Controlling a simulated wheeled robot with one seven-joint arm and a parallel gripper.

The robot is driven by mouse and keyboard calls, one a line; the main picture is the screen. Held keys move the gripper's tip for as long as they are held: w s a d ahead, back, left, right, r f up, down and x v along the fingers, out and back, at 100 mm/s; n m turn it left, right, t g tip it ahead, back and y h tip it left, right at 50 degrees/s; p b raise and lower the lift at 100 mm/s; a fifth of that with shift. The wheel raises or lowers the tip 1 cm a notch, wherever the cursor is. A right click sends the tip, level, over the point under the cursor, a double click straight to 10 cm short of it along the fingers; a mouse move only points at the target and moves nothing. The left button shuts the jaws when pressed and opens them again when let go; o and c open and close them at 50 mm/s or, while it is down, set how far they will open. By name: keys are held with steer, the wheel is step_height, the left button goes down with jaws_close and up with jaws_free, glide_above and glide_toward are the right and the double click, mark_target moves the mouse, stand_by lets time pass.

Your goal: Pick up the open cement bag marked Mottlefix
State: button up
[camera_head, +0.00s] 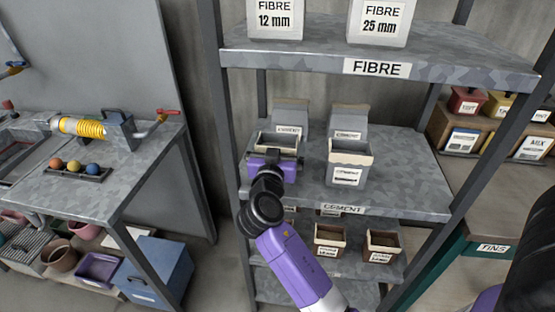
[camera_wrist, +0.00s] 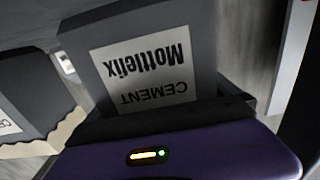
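The open cement bag marked Mottlefix is grey with a beige rim (camera_head: 278,138) and stands at the front left of the cement shelf (camera_head: 405,190). Its white label (camera_wrist: 140,72) reads "CEMENT Mottlefix" upside down in the wrist view. My purple gripper (camera_head: 274,160) is right in front of the bag, with dark finger parts at both sides of its upper part. The gripper body hides the bag's lower front in the head view and its rim in the wrist view. Whether the fingers press on the bag is not clear.
A second open bag (camera_head: 347,170) stands close on the right. Two more cement bags (camera_head: 291,112) (camera_head: 349,118) stand behind. The fibre shelf (camera_head: 300,62) hangs above, and small open boxes (camera_head: 330,237) sit below. A rack post (camera_head: 222,120) rises on the left.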

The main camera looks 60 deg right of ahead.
steer(key=shift+r, duration=0.1)
steer(key=c, duration=1.7)
steer(key=shift+o, duration=0.2)
steer(key=shift+r, duration=0.2)
steer(key=shift+r, duration=4.75)
